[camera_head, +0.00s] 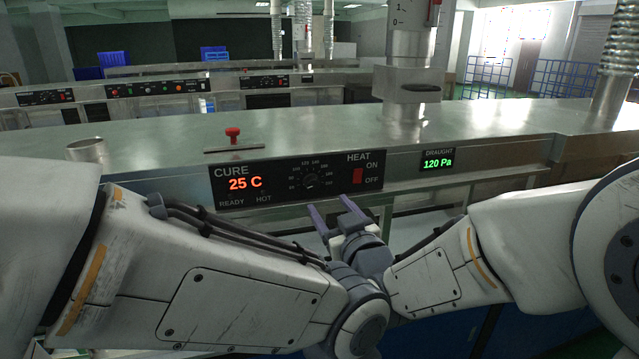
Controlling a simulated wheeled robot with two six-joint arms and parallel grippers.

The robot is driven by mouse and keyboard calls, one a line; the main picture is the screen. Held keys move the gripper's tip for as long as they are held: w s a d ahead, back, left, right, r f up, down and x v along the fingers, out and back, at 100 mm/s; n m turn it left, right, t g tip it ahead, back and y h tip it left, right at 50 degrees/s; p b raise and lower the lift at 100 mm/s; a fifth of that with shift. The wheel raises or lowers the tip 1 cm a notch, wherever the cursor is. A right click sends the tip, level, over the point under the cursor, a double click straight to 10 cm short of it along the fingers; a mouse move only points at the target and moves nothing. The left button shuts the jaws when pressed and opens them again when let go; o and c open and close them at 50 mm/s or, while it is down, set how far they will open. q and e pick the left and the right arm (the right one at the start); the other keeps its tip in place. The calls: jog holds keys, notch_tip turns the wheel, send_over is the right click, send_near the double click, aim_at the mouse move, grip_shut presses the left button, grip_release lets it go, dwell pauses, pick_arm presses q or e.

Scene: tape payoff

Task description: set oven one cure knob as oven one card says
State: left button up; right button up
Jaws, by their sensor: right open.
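The cure knob (311,181) is a dark round dial inside a ring of numbers on the black oven panel (282,196). Its pointer is too small to read. The red CURE display (245,183) shows 25 C. The red HEAT switch (358,176) sits beside the ON and OFF labels; I cannot tell its setting. My right gripper (332,207) is open, with its purple fingers apart, just below the knob in the picture. It appears empty and not on the knob. My left arm crosses the lower left, and its gripper does not show. I see no readable oven card.
A green DRAUGHT display (437,160) reads 120 Pa, right of the panel. A red-handled part (233,136) and a metal cup (87,150) are on the steel top (300,132). A thick metal duct (403,97) rises behind. My two arms crowd together in front of the panel.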

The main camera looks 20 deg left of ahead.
aim_at(314, 186)
jog(key=p+x, duration=0.4)
jog(key=x, duration=0.4)
jog(key=shift+w+a+r, duration=0.1)
jog(key=shift+w+a+p, duration=0.35)
jog(key=shift+w, duration=0.05)
grip_shut()
